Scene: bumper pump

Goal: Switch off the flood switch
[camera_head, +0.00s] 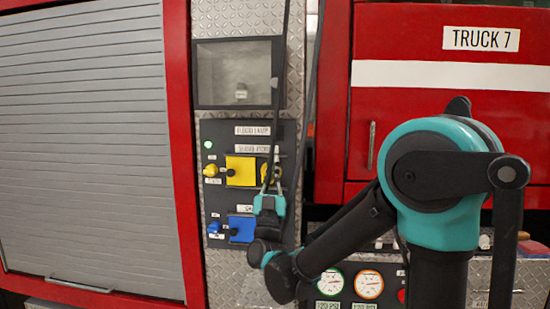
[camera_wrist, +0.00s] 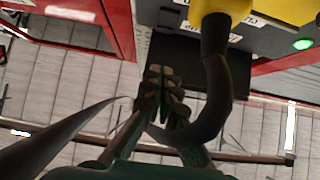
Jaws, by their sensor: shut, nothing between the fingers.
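A dark control panel (camera_head: 223,202) carries a label (camera_head: 252,130) that seems to read "FLOOD LAMP". Below it are a yellow block (camera_head: 240,164), a yellow knob (camera_head: 210,171) and a lit green lamp (camera_head: 208,145). I cannot make out a separate flood switch lever. My gripper (camera_head: 275,152) is shut and empty, in front of the panel's right side, overlapping yellow parts there. In the wrist view my gripper (camera_wrist: 162,72) points past a black curved piece (camera_wrist: 218,85) beneath a yellow part (camera_wrist: 265,10). The green lamp (camera_wrist: 302,44) glows at right. Contact cannot be told.
A blue block (camera_head: 241,229) and blue knob (camera_head: 214,226) sit lower on the panel. A grey roller shutter (camera_head: 80,150) is left; two round gauges (camera_head: 369,284) are below right. Dark vertical lines pass near my gripper.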

